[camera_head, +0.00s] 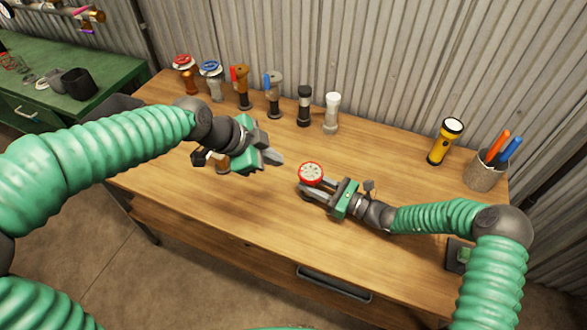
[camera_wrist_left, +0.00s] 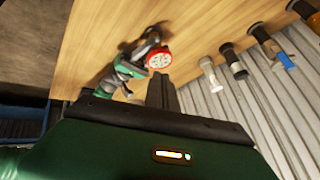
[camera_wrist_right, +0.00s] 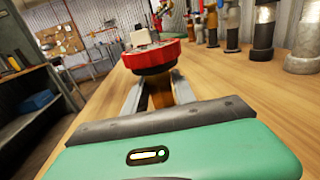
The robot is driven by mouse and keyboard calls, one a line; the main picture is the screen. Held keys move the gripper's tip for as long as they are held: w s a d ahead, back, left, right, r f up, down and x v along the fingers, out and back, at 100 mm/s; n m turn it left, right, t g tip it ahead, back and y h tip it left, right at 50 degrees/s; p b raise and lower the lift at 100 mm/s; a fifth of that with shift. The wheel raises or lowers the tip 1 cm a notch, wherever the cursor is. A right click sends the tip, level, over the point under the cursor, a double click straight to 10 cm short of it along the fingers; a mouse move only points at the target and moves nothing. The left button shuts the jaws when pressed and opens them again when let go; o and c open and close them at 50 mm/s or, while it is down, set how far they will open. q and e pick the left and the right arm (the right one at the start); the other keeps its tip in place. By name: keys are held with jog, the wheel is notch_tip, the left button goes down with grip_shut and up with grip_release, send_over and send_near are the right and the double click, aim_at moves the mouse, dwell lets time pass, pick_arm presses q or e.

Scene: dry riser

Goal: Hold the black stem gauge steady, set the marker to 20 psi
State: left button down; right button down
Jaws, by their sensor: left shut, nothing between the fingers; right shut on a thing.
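A round gauge (camera_head: 311,173) with a red rim and a pale face stands near the middle of the bench. It also shows in the left wrist view (camera_wrist_left: 159,58). In the right wrist view its red head (camera_wrist_right: 152,56) sits above a brownish stem (camera_wrist_right: 160,95) between my fingers; I see no black stem there. The marker and dial reading are too small to tell. My right gripper (camera_head: 308,190) is shut on the gauge from the right. My left gripper (camera_head: 277,157) is shut and empty, up and left of the gauge, apart from it.
Several fittings stand in a row along the back, among them a black-topped one (camera_head: 304,105) and a white one (camera_head: 331,113). A yellow flashlight (camera_head: 445,141) and a cup of pens (camera_head: 482,175) stand at the right. A brownish thing (camera_head: 222,162) is partly hidden behind my left gripper.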

pick_arm(q)
jog(key=s+f+m, duration=0.1)
jog(key=s+f, duration=0.1)
jog(key=s, duration=0.1)
send_near(310, 184)
notch_tip(310, 184, down, 3)
jog(key=shift+t+y, duration=0.3)
jog(key=w, duration=0.5)
jog(key=shift+w+f, duration=0.1)
jog(key=shift+f, duration=0.3)
jog(key=shift+w+m, duration=0.1)
jog(key=shift+m, duration=0.3)
jog(key=w+m+g, duration=0.1)
jog(key=m, duration=0.1)
jog(key=w+m+g+h, duration=0.1)
jog(key=m, duration=0.1)
jog(key=w+m+g+h, duration=0.1)
jog(key=m, duration=0.1)
jog(key=shift+a+g, duration=0.2)
jog(key=shift+g, duration=0.1)
jog(key=shift+w, duration=0.15)
